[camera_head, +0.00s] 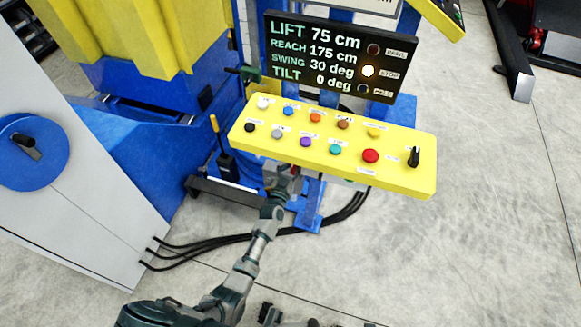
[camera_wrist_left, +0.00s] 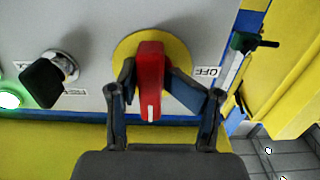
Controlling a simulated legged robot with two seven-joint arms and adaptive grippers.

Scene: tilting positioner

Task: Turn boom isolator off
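The boom isolator looks to be the red handle (camera_wrist_left: 150,75) on a yellow round plate (camera_wrist_left: 124,50), on a grey panel in the left wrist view. The handle points down in that picture, its white mark at the lower end. An "OFF" label (camera_wrist_left: 207,72) is to its right. My left gripper (camera_wrist_left: 148,82) has one finger on each side of the handle and appears closed on it. In the head view the left gripper (camera_head: 284,180) is below the yellow console, and the handle is mostly hidden. My right gripper does not show.
A black knob (camera_wrist_left: 45,78) and a lit green light (camera_wrist_left: 9,99) are left of the handle. The yellow console (camera_head: 400,178) with several buttons overhangs my gripper. A display (camera_head: 335,55) stands behind it. Black cables (camera_head: 215,240) run along the floor.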

